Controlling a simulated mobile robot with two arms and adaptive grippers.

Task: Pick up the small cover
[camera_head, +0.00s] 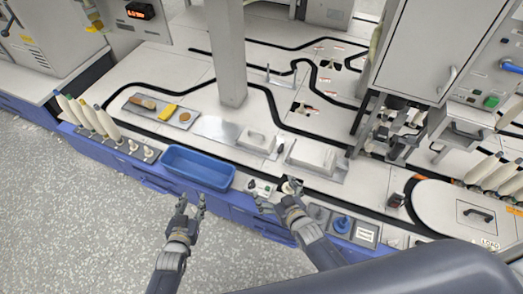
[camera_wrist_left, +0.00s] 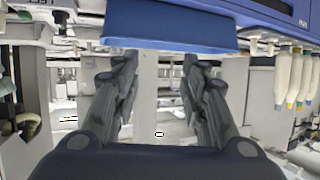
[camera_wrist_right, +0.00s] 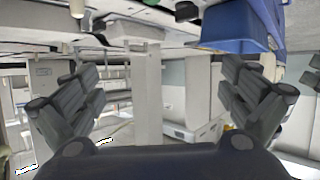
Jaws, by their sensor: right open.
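The small cover (camera_head: 257,139), a pale metal block with a handle on top, sits on the worktop behind the blue tray's right end. A larger pale cover (camera_head: 314,156) with a handle is just to its right. My right gripper (camera_head: 277,198) is at the worktop's front edge, in front of the small cover and apart from it. In the right wrist view its fingers (camera_wrist_right: 165,100) are spread and empty. My left gripper (camera_head: 191,203) is in front of the blue tray, over the floor side. Its fingers (camera_wrist_left: 157,85) are apart with nothing between them.
The blue tray (camera_head: 198,168) stands along the front edge. Bobbins (camera_head: 92,118) stand at the left. A flat tray with small parts (camera_head: 160,110) lies behind. A grey column (camera_head: 230,60) rises behind the small cover. A blue knob (camera_head: 343,224) is at the right front.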

